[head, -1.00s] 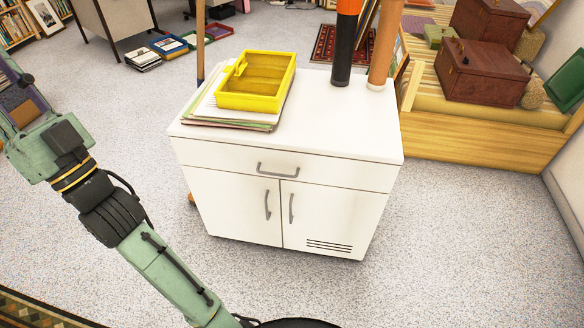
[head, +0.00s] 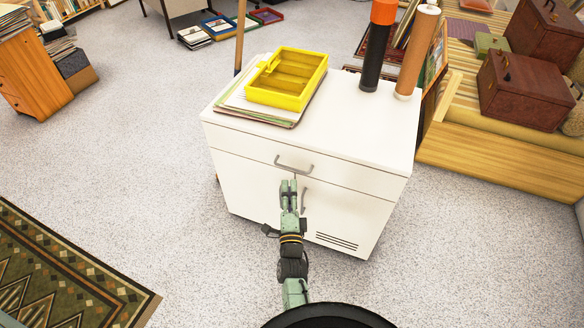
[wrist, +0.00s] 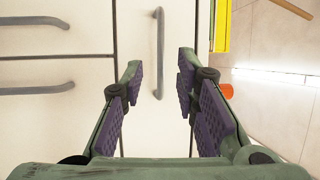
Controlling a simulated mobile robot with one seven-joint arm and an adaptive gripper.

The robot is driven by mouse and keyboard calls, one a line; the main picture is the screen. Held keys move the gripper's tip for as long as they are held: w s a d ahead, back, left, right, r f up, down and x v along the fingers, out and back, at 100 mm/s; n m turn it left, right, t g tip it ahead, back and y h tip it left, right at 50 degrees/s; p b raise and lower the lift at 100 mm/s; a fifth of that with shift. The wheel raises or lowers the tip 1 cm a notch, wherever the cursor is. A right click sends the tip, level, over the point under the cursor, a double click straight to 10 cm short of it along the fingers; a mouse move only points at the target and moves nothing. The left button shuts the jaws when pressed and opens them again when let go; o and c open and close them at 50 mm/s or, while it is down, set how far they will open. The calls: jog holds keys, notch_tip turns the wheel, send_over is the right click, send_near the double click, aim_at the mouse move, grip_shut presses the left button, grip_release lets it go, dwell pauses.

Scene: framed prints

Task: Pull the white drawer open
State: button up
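The white drawer (head: 345,177) is the top front of a white cabinet (head: 245,190) and sits flush with it, shut. Its grey bar handle (head: 294,164) is at the middle of the drawer front. My gripper (head: 289,183) is just in front of and below this handle in the head view, pointing at the cabinet. In the wrist view my gripper (wrist: 159,75) is open, with purple pads. The drawer handle (wrist: 160,52) shows upright in the gap between the fingertips, apart from both. How far ahead it is, I cannot tell exactly.
Two door handles (wrist: 37,89) show left in the wrist view. A yellow tray (head: 287,80) on papers and two tall tubes (head: 378,50) stand on the cabinet top. A wooden platform (head: 500,160) is to the right. Open floor lies left, with a patterned rug (head: 70,265).

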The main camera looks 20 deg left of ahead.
aim_at(289, 168)
jog(key=b+x, duration=0.2)
jog(key=x, duration=0.6)
jog(key=shift+w+a, duration=0.1)
jog(key=shift+c, duration=0.5)
grip_shut()
